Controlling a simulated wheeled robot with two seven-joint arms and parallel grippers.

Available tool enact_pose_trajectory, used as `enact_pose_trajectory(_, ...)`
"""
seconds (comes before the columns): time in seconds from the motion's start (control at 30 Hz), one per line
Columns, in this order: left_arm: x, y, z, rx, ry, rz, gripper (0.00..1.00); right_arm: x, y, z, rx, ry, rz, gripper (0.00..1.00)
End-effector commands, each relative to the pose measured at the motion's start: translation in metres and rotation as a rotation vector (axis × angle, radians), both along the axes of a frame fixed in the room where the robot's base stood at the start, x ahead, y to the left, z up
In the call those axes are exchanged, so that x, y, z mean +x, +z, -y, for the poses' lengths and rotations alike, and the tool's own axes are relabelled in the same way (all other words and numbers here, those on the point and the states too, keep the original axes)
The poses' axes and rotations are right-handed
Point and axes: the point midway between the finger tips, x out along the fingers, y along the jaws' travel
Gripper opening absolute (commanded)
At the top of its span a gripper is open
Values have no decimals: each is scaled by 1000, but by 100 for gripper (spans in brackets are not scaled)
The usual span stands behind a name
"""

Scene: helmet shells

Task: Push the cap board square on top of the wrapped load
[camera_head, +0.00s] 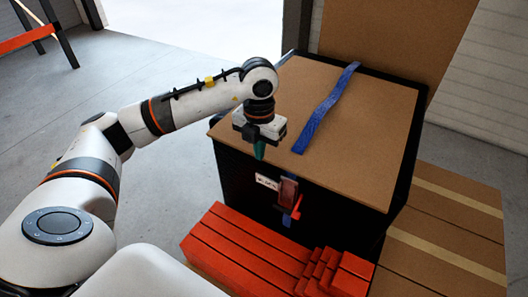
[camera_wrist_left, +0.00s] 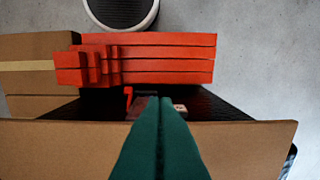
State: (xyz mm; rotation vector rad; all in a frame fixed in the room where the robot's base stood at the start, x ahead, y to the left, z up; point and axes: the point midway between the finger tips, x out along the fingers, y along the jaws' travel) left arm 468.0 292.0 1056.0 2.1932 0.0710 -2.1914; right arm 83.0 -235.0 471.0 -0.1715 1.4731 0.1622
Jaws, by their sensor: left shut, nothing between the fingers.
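The cap board (camera_head: 350,140) is a flat brown sheet lying on top of the black wrapped load (camera_head: 237,178). It sits off square: its left front corner juts past the load, while black shows along the back and right edges. In the left wrist view the board (camera_wrist_left: 60,145) crosses the lower part, with the load's dark side (camera_wrist_left: 215,107) beyond its edge. My left gripper (camera_head: 259,152) is shut and empty, green fingers pointing down near the board's front left edge. Its fingers (camera_wrist_left: 162,135) are together in the wrist view; contact with the board cannot be told.
A blue strap (camera_head: 325,108) lies across the board; a red buckle (camera_head: 288,190) hangs on the load's front. Red beams (camera_head: 245,248) are stacked on the floor in front. Brown cardboard (camera_head: 445,225) lies at right and a tall brown panel (camera_head: 390,40) stands behind.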

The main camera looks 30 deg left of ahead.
Motion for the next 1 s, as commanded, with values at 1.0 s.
enact_pose_trajectory(1.0,39,-86,-2,-3,-4,-1,0,0,40,0,0,0,0,36)
